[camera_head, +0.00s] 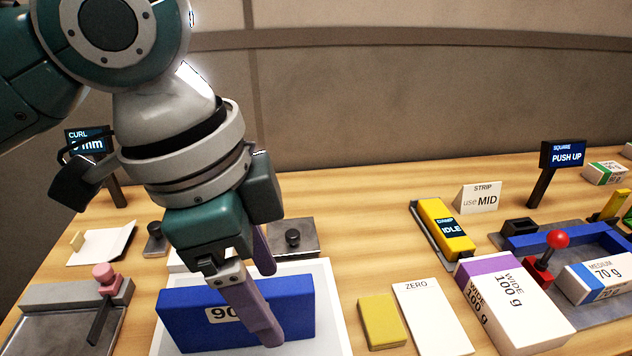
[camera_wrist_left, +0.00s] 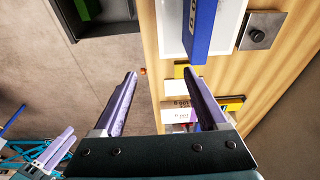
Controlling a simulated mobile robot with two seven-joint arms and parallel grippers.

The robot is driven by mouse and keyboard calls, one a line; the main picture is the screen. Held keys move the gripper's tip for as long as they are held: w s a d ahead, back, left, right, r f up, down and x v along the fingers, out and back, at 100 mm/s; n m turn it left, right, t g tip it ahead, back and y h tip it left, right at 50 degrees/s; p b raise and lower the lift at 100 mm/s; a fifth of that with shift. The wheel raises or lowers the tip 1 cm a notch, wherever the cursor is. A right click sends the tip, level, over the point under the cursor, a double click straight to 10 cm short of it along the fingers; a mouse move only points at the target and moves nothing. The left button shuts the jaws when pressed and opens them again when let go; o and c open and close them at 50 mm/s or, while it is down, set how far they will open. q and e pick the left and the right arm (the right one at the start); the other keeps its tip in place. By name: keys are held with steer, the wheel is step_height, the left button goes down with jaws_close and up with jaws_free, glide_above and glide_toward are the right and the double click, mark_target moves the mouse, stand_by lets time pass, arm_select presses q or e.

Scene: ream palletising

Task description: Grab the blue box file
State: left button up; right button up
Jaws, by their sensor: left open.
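The blue box file (camera_head: 190,318) stands upright on a white sheet or tray (camera_head: 328,300) at the front of the table. Its label, partly hidden by a finger, begins with "90". My left gripper (camera_head: 266,305) is open, with its two purple fingers apart. In the head view one finger hangs in front of the box face and the other shows behind its top edge. In the left wrist view the box (camera_wrist_left: 200,28) lies beyond the right fingertip, and nothing is between the fingers (camera_wrist_left: 161,76). Purple fingers at the lower left seem to be my right gripper (camera_wrist_left: 48,152).
To the right are a yellow block (camera_head: 381,321), a white "ZERO" card (camera_head: 432,315), a purple-striped "WIDE 100 g" ream (camera_head: 515,303) and a yellow "IDLE" device (camera_head: 443,230). A grey plate with a pink-knobbed lever (camera_head: 105,275) is at left.

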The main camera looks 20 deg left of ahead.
arm_select(q)
steer(key=w+a+f+b, duration=0.1)
steer(key=a+f+b, duration=0.1)
steer(key=f+b, duration=0.1)
steer(key=w+a+f+y+b, duration=0.1)
steer(key=a+f+b, duration=0.2)
steer(key=b, duration=0.1)
steer(key=w+a+f+g+y+b, duration=0.1)
steer(key=w+a+f+b, duration=0.1)
steer(key=a+b, duration=0.1)
steer(key=shift+w+a+f+b, duration=0.1)
steer(key=shift+a+f+b, duration=0.25)
steer(key=shift+b, duration=0.3)
steer(key=shift+a, duration=0.1)
steer(key=shift+a+f, duration=0.1)
steer(key=shift+f, duration=0.25)
step_height(320, 180, down, 4)
steer(key=shift+r+b, duration=0.1)
steer(key=shift+b, duration=0.2)
steer(key=f, duration=0.5)
steer(key=shift+d+f, duration=0.15)
steer(key=shift+d, duration=0.2)
arm_select(e)
step_height(320, 180, down, 15)
steer(key=shift+f, duration=0.2)
arm_select(q)
steer(key=shift+c, duration=0.3)
jaws_close()
